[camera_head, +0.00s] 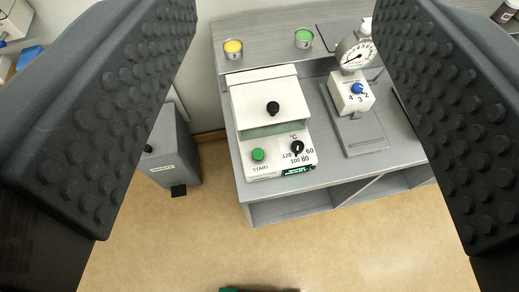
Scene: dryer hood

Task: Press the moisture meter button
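A white box-shaped device (262,98) with a hinged-looking lid and a black lid knob stands on a grey bench. Its front panel has a green button (258,155) marked START and a black dial (297,147) with °C numbers. A small dark display with green text is at the panel's lower edge. I cannot read a moisture meter label on it. My gripper (285,247) is open and empty. Its two dark, studded fingers are wide apart at the left and right of the view. The device and its button show between them, farther off, with no contact.
A round gauge (356,54) stands right of the device, above a white block with a blue knob (357,88). Yellow (233,46) and green (303,36) cups stand on the shelf behind. A grey bin (172,150) is left of the bench (340,170). Floor in front is mostly clear.

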